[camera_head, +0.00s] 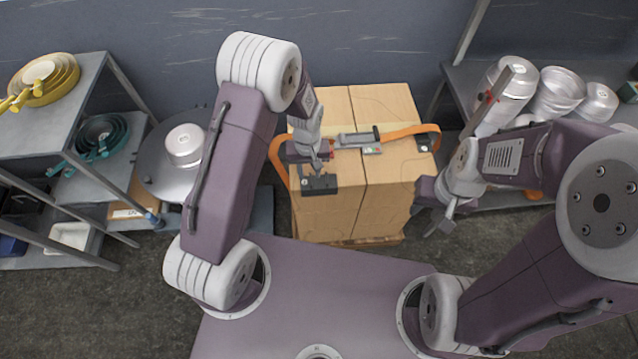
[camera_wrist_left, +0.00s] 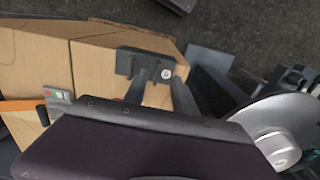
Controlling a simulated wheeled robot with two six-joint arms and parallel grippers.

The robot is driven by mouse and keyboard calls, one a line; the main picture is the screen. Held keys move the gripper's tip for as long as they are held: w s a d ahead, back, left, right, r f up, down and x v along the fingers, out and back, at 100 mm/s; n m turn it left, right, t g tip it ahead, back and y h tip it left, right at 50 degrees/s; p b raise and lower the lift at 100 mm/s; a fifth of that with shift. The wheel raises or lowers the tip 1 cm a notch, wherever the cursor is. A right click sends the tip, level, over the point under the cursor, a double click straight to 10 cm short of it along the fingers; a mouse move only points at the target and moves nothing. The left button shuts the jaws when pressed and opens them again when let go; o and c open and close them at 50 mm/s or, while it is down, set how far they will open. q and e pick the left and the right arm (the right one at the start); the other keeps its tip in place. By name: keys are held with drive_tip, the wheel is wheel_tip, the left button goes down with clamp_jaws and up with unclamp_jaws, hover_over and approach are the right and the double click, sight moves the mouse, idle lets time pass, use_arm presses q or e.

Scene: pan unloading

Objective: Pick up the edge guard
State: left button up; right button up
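The edge guard (camera_head: 319,185) is a small black bracket on the near left edge of the stacked cartons (camera_head: 330,215). It also shows in the left wrist view (camera_wrist_left: 130,62), with a small round white sticker. My left gripper (camera_head: 319,165) is right at the guard, pointing down; in the left wrist view its two fingers (camera_wrist_left: 165,88) stand apart with a gap between them. Whether they touch the guard is unclear. My right gripper (camera_head: 443,212) is right of the cartons, away from the guard; its fingers are too small to read. Another black guard (camera_head: 424,143) sits at the cartons' right edge.
An orange strap (camera_head: 405,132) with a metal buckle (camera_head: 356,138) crosses the carton top, its left part looping loosely over the left side. Shelves with pans (camera_head: 45,80) stand left. A rack with metal pots (camera_head: 555,90) stands right.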

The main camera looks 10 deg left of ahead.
sight(311, 181)
use_arm(q)
drive_tip(key=f, duration=0.5)
drive_tip(key=shift+w+f, duration=0.3)
drive_tip(key=shift+d, duration=0.1)
clamp_jaws()
